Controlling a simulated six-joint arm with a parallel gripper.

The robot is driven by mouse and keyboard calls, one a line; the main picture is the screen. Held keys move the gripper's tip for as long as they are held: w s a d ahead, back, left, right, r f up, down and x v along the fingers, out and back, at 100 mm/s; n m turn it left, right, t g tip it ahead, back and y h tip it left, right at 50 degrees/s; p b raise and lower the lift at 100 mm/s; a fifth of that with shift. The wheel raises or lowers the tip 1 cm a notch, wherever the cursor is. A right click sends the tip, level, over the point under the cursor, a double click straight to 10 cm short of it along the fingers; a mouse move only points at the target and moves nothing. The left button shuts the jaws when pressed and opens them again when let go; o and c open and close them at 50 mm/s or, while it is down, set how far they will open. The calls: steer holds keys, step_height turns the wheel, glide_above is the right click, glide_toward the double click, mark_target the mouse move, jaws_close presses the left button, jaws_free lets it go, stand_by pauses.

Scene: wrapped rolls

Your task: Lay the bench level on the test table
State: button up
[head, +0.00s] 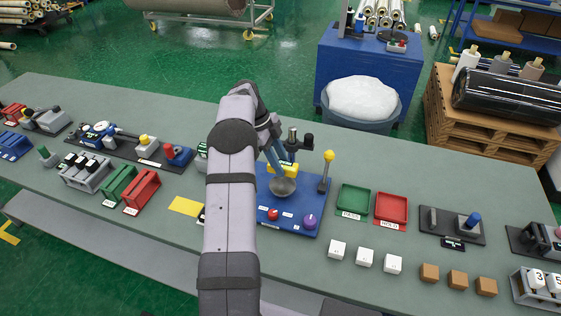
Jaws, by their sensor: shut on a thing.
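My gripper (281,172) reaches down over a blue board (262,189) at the middle of the bench. It is shut on a small yellow piece with some green on it, which looks like the bench level (291,170). My arm and fingers hide part of it. Just below is a grey, round dish-like part (283,187) on the blue board, which may be the test table. I cannot tell whether the level touches it.
The blue board also carries a red button (272,214), a purple knob (309,221) and a yellow-topped lever (326,170). To the right are a green tray (353,202) and a red tray (391,208). A flat yellow pad (186,207) lies left of my arm.

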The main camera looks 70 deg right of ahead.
steer(key=shift+f+b, duration=1.05)
steer(key=shift+f, duration=0.7)
steer(key=shift+f+b, duration=0.15)
steer(key=shift+b, duration=0.15)
steer(key=shift+f+b, duration=0.85)
steer(key=shift+f, duration=0.4)
steer(key=o, duration=1.2)
steer(key=shift+o, duration=0.2)
steer(key=shift+b+v, duration=1)
steer(key=shift+v, duration=2.7)
